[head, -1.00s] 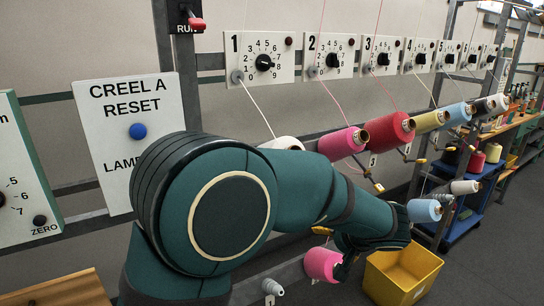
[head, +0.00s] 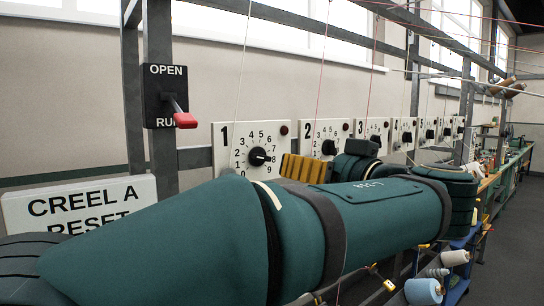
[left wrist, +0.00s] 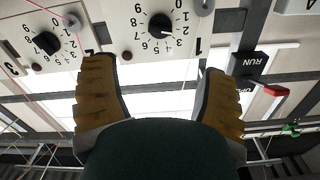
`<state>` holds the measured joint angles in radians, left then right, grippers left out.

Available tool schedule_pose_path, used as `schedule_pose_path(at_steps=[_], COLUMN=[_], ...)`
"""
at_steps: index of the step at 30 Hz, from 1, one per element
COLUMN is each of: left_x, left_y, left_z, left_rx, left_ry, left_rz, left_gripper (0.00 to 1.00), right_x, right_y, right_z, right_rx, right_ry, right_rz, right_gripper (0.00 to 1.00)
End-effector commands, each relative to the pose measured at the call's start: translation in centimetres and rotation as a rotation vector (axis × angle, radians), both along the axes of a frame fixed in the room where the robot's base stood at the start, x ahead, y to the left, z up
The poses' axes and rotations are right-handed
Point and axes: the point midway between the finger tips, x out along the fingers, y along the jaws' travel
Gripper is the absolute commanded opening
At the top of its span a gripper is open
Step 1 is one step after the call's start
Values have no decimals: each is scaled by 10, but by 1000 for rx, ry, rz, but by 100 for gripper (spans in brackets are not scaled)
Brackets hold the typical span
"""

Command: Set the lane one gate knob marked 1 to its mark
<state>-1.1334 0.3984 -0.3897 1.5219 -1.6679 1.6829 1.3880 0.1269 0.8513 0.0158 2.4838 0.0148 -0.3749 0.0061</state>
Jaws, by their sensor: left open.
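The lane one knob (head: 258,157) is black and round, on the white plate marked 1 (head: 229,168). A dial of numbers surrounds it. Its pale pointer line seems to face right, near 8. The knob also shows upside down in the left wrist view (left wrist: 160,25), beyond the fingertips. My left gripper (head: 303,168) has yellow padded fingers and is just right of the knob in the head view, in front of plate 2. In the left wrist view (left wrist: 150,66) its fingers are spread wide with nothing between them. My right gripper is not in view.
A red-handled OPEN/RUN lever (head: 180,115) is on the post left of plate 1. A CREEL A RESET sign (head: 80,205) is below it. The knob marked 2 (head: 329,147) and further knobs run off right. Yarn strands hang in front of the plates. Yarn cones (head: 423,291) are low right.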

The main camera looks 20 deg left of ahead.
Motion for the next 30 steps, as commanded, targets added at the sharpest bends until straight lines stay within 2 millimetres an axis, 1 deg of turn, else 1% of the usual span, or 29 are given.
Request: schedule_pose_path(at_steps=[5,15,21,25,30], left_x=[11,51,71,80,84], left_y=[15,66,92,102,108], left_z=[0,0,0,0,0], left_rx=[-1,1,0,1,1], left_ry=[1,3,2,2,2], left_rz=[3,4,2,1,0], left_gripper=[73,73,73,73,73], right_x=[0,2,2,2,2], right_y=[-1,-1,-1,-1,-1], right_z=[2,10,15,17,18], right_rx=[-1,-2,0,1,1], right_ry=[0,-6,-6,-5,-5], right_rz=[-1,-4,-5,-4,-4], right_gripper=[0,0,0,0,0])
